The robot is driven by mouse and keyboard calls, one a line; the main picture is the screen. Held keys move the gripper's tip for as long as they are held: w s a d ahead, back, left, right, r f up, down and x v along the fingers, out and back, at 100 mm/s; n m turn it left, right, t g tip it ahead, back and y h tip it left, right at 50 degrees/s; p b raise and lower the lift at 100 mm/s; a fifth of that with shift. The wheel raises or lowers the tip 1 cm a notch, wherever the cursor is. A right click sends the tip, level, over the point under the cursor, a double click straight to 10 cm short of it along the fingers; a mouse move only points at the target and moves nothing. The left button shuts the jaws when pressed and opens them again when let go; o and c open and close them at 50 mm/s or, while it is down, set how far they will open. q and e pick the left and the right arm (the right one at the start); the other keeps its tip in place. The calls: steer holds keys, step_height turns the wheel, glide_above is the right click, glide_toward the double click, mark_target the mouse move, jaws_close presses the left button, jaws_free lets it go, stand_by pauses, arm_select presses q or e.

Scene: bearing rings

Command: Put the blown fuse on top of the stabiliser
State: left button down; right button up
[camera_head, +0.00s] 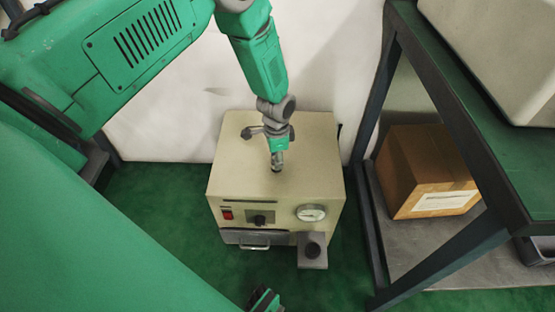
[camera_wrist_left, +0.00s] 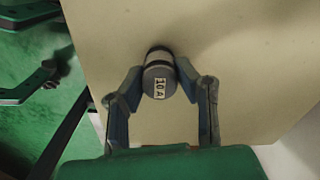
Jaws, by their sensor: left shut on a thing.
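The stabiliser (camera_head: 235,165) is a beige box on the green floor, with a flat top. Its top also fills much of the left wrist view (camera_wrist_left: 245,60). My left gripper (camera_head: 277,164) points down over the middle of that top. In the left wrist view the gripper (camera_wrist_left: 162,92) is shut on the blown fuse (camera_wrist_left: 158,82), a grey cylinder with a dark band and a "10A" label, one finger on each side. I cannot tell whether the fuse touches the top. A piece of my right gripper (camera_head: 265,300) shows at the bottom edge; its fingers are unclear.
The stabiliser's front has a red switch (camera_head: 227,215), a knob, a gauge (camera_head: 311,213) and a small grey ledge (camera_head: 313,262). A dark-framed green bench (camera_head: 480,130) stands right, with a cardboard box (camera_head: 425,170) on its lower shelf. A pale wall is behind. The stabiliser's top looks otherwise clear.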

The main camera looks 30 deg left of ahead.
arm_select(q)
steer(key=c, duration=1.2)
jaws_free()
steer(key=shift+a+f, duration=0.2)
steer(key=shift+d+r, duration=0.2)
steer(key=shift+d, duration=0.2)
steer(key=shift+d+r, duration=0.1)
steer(key=shift+r, duration=0.25)
step_height(320, 180, up, 10)
steer(key=p, duration=0.5)
steer(key=s+d+f+n, duration=0.1)
steer(key=s+f+n, duration=0.15)
steer(key=s, duration=0.45)
steer(key=s+d+f+n, duration=0.1)
steer(key=s+d+f, duration=0.15)
steer(key=s, duration=0.45)
steer(key=s+n, duration=0.4)
steer(key=s, duration=1.2)
steer(key=shift+a+r+t, duration=0.15)
steer(key=shift+a+t, duration=0.15)
arm_select(e)
step_height(320, 180, up, 5)
steer(key=shift+f, duration=0.1)
arm_select(q)
steer(key=shift+s+n, duration=0.1)
steer(key=shift+n, duration=0.15)
